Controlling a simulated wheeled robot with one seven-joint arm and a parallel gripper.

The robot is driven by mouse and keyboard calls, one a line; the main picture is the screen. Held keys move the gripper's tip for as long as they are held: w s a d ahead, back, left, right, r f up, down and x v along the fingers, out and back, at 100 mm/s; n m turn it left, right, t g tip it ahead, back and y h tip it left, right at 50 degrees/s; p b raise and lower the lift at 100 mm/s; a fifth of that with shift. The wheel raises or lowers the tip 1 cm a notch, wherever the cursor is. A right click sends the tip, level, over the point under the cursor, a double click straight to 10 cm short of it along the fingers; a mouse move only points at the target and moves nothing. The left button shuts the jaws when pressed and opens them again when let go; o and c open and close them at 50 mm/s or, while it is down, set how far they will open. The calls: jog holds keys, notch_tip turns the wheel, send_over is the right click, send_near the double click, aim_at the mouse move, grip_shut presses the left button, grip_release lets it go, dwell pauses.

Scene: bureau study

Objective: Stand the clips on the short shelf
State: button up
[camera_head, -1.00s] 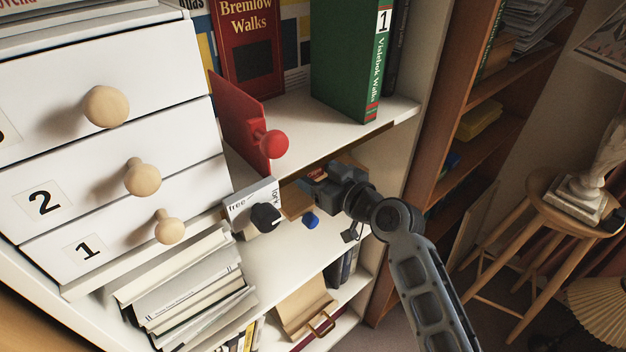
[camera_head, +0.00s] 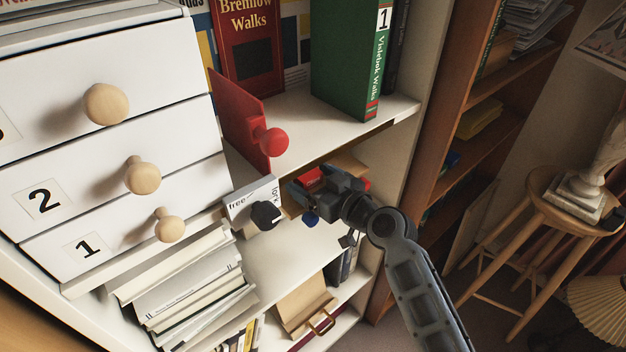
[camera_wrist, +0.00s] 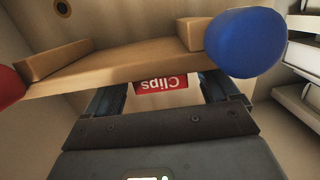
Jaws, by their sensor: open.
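The red label of the clips (camera_wrist: 160,84), reading "Clips" upside down, shows between my gripper's fingers in the wrist view. Its upper part is hidden behind a wooden piece. A red thing (camera_head: 312,178), probably the clips, shows beside the jaws in the head view. My gripper (camera_head: 296,194) is open inside the lower bay of the white shelving; its fingers also show in the wrist view (camera_wrist: 165,92). I cannot tell whether they touch the clips. The white shelf board (camera_head: 335,134) above the bay may be the short shelf.
The wooden piece (camera_wrist: 120,66) has a blue ball (camera_wrist: 246,43) and a red ball (camera_wrist: 8,86) at its ends. A white box (camera_head: 240,207) with a dark knob stands left of my gripper. A red panel (camera_head: 235,118) and a green book (camera_head: 345,70) stand above.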

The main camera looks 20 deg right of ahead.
jog(key=shift+r, duration=0.2)
jog(key=b+v, duration=0.1)
jog(key=v, duration=1.1)
jog(key=shift+b, duration=0.4)
jog(key=shift+f, duration=0.2)
jog(key=s+f+m+g+h, duration=0.1)
jog(key=s+f+m+h, duration=0.15)
jog(key=s, duration=0.75)
jog(key=s+f+m+h, duration=0.15)
jog(key=s+f, duration=0.25)
jog(key=s, duration=0.6)
jog(key=s+a+r, duration=0.1)
jog(key=s+r, duration=0.3)
jog(key=s, duration=0.4)
jog(key=s+r+h, duration=0.1)
jog(key=s+r, duration=0.4)
jog(key=s, duration=0.4)
jog(key=shift+s+a, duration=0.15)
jog(key=shift+a, duration=0.25)
jog(key=shift+f, duration=0.1)
